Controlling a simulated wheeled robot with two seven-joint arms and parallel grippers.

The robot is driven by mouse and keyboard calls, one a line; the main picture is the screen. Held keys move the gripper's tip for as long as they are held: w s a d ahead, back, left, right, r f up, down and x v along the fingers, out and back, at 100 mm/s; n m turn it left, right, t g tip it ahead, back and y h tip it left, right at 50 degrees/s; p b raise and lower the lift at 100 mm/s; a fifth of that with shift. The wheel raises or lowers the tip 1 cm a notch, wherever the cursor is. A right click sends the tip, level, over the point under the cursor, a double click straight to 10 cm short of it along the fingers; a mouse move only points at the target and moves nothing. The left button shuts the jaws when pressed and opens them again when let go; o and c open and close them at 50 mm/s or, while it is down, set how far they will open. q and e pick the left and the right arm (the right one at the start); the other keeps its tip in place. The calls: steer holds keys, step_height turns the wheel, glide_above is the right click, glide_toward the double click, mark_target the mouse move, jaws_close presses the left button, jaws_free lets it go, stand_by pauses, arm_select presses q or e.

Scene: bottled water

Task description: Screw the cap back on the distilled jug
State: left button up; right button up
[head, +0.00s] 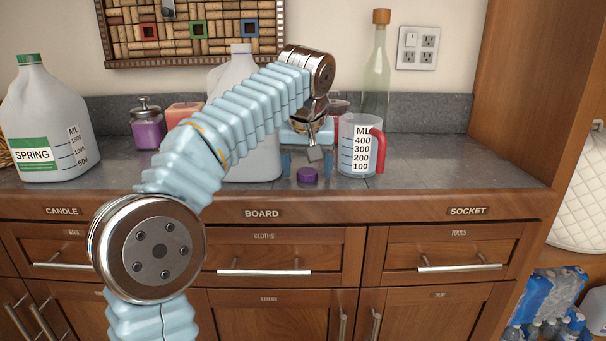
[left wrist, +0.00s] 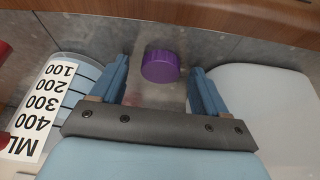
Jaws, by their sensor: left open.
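A purple cap (head: 307,175) lies on the grey counter near its front edge. In the left wrist view the cap (left wrist: 161,66) shows between and just beyond my open fingers, not touching them. My left gripper (head: 301,172) points down over the counter, open and empty, with the cap between its fingertips in the head view. A white jug (head: 243,62) without a cap on its neck stands behind my left arm, its label hidden; its pale side (left wrist: 262,95) also shows in the left wrist view. My right gripper is not in view.
A measuring cup (head: 347,150) with a red handle stands close to the gripper's right. The spring jug (head: 45,120) is far left. A corked bottle (head: 377,75), a purple jar (head: 147,125) and a pink candle (head: 183,112) stand at the back. The counter's right end is clear.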

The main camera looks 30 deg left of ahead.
arm_select(q)
steer(key=c, duration=1.1)
steer(key=shift+r, duration=0.1)
